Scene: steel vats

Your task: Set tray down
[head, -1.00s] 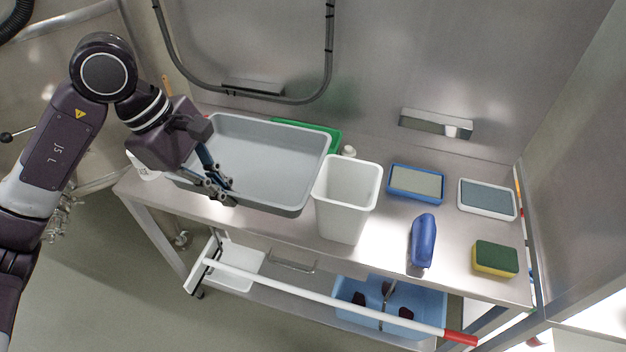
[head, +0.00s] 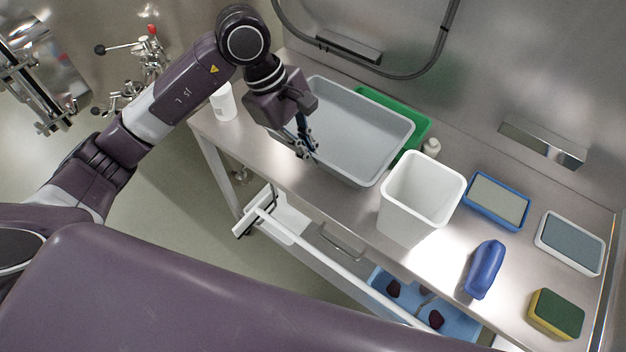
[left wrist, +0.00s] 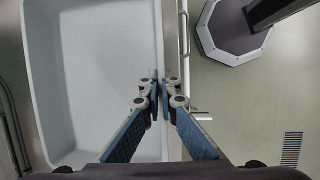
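The grey rectangular tray (head: 362,130) sits level at the left end of the steel table (head: 450,262) and appears to rest on it. My left gripper (head: 306,148) reaches down to the tray's front-left rim. In the left wrist view its fingertips (left wrist: 162,80) are close together on either side of the tray's wall (left wrist: 100,60), and look shut on it. The tray looks empty; part of its left side is hidden behind my gripper. My right gripper is not in view.
A white bin (head: 418,200) stands just right of the tray. A green tray (head: 408,122) lies behind it. A small white bottle (head: 431,147), blue item (head: 484,270), sponge (head: 556,313) and two shallow trays occupy the right. A white container (head: 223,102) stands left.

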